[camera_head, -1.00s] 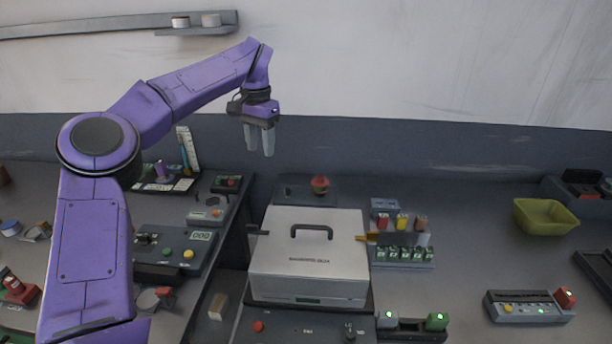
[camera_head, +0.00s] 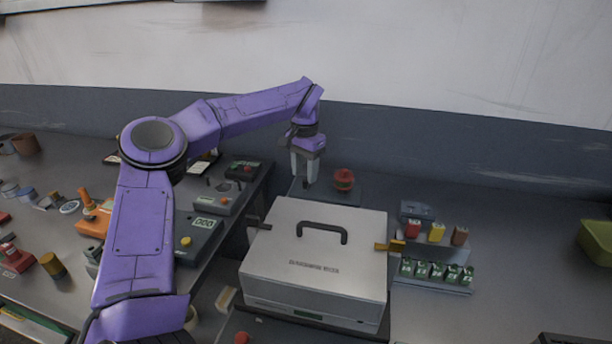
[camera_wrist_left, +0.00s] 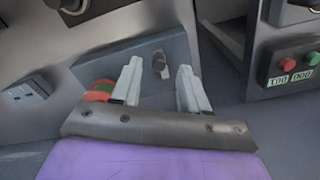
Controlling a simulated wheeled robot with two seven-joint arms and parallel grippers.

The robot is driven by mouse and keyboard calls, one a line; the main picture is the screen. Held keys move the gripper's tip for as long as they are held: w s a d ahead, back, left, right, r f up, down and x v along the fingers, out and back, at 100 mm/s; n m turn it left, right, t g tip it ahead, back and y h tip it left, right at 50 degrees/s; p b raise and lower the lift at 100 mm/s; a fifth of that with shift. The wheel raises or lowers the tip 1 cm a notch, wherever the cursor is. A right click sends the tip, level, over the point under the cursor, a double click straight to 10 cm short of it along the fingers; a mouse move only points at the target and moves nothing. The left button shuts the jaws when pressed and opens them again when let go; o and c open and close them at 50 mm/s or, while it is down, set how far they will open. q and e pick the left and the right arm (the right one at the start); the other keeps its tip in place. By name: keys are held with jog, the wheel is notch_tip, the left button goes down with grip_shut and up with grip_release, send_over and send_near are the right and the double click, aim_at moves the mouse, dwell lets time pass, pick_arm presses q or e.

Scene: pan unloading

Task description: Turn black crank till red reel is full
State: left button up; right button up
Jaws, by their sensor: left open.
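A red reel (camera_head: 344,180) with a little green stands on a dark grey base (camera_head: 325,195) behind the silver box. It also shows in the left wrist view (camera_wrist_left: 100,90), partly hidden by a finger. In that view a small dark upright knob (camera_wrist_left: 160,66), which looks like the crank's grip, stands on the grey base and appears between the fingertips. I cannot tell how far below them it is. My left gripper (camera_head: 304,181) is open and empty, pointing down just left of the reel. In the head view the crank is hidden behind it. My right gripper is not in view.
The silver box (camera_head: 315,248) with a black handle stands in front of the reel, and a brass piece (camera_head: 388,246) sticks out at its right. Button boxes (camera_head: 242,170) stand to the left. Coloured blocks (camera_head: 436,232) and green-marked pieces (camera_head: 437,271) are to the right.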

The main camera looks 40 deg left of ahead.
aim_at(306, 183)
pick_arm(q)
jog(key=shift+f, duration=1.25)
grip_shut()
jog(key=shift+m, duration=0.3)
